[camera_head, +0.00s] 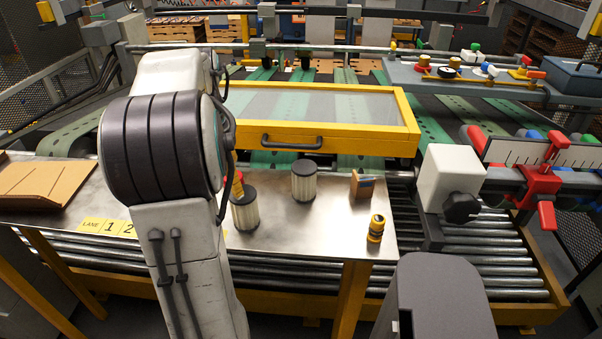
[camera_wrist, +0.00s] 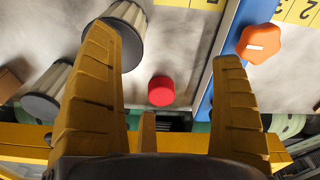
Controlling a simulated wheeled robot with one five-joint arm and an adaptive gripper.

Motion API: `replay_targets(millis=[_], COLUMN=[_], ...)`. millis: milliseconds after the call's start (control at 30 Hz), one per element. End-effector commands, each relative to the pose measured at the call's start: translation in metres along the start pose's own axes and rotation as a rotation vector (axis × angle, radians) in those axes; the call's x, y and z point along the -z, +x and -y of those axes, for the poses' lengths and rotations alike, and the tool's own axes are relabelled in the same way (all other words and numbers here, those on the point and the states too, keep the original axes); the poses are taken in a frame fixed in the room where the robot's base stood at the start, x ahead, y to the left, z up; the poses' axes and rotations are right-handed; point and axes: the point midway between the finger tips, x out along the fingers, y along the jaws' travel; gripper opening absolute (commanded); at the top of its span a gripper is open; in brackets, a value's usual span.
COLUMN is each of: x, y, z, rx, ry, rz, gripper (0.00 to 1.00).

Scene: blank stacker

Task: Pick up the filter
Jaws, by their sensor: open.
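Two pleated, pale cylindrical filters with dark round caps stand on the metal table in the head view: a nearer one (camera_head: 245,212) just right of my arm and another (camera_head: 304,184) farther back to the right. The wrist view also shows two filters, one at the top (camera_wrist: 130,28) and one at the left (camera_wrist: 50,88). My gripper (camera_wrist: 165,48) is open, with nothing between its yellow fingers touching them. Its left finger overlaps the top filter in the picture; whether they touch cannot be told. In the head view my arm hides most of the gripper.
A red round cap (camera_wrist: 161,90) shows between the fingers, and an orange knob (camera_wrist: 259,42) beyond a blue strip. On the table are a small brown block (camera_head: 362,185), a yellow fitting (camera_head: 376,229) and a brown tray (camera_head: 45,183). A yellow-framed clear cover (camera_head: 410,125) stands behind.

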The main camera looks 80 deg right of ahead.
Motion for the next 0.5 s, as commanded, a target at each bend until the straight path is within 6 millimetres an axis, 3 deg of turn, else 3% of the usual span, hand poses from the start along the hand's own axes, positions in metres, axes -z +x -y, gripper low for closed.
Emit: replay_targets(millis=[33, 300, 500], x=[0.007, 0.018, 0.014], y=[-0.002, 0.001, 0.004], z=[-0.024, -0.128, -0.172], rx=[-0.003, -0.01, -0.01], ry=[0.057, 0.284, 0.374], rz=[0.012, 0.057, 0.074], gripper=[0.87, 0.87, 0.87])
